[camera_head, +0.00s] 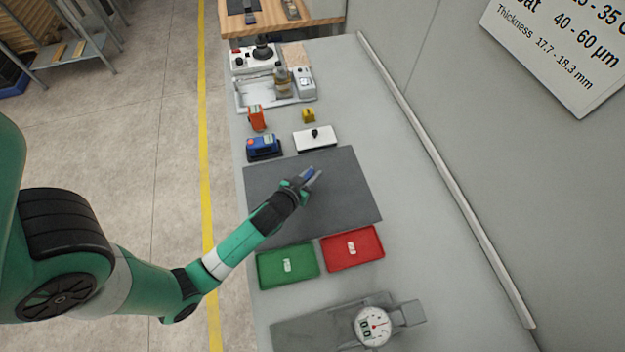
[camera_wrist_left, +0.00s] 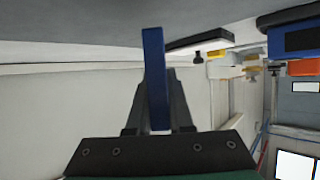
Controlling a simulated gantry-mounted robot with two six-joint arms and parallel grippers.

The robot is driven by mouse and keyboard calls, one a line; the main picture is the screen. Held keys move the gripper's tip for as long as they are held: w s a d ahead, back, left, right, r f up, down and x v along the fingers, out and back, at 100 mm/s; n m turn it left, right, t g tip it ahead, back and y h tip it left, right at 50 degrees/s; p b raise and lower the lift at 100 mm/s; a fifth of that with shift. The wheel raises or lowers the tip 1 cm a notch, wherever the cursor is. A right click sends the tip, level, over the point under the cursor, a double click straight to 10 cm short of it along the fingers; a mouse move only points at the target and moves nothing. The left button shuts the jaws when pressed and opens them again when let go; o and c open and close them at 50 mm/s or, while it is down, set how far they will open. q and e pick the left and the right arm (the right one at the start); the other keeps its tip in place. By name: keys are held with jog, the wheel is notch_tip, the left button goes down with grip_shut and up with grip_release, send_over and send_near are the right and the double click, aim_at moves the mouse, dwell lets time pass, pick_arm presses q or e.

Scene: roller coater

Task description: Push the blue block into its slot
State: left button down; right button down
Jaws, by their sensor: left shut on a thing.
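A blue block (camera_head: 308,174) is between the fingers of my left gripper (camera_head: 313,179), over the dark grey mat (camera_head: 352,193). In the left wrist view the blue block (camera_wrist_left: 154,75) is a narrow upright piece, and the dark fingers of the left gripper (camera_wrist_left: 156,100) are shut on it from both sides. Its tip extends past the fingers. I cannot tell whether the block touches the mat. I cannot make out a slot for it in either view. My right gripper is not in view.
A white plate with a black knob (camera_head: 316,140), a blue device (camera_head: 263,147), an orange device (camera_head: 256,117) and a yellow piece (camera_head: 308,115) stand beyond the mat. A green tray (camera_head: 266,275), a red tray (camera_head: 371,254) and a dial gauge (camera_head: 373,326) lie nearer. The mat's right part is clear.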

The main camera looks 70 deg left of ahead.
pick_arm(q)
jog(key=f, duration=0.2)
jog(key=f+b, duration=0.1)
jog(key=shift+w+a+f+b, duration=0.2)
jog(key=shift+f+b, duration=0.1)
jog(key=shift+f, duration=0.1)
jog(key=shift+f, duration=0.15)
jog(key=c, duration=0.8)
grip_release()
jog(key=shift+r, duration=0.2)
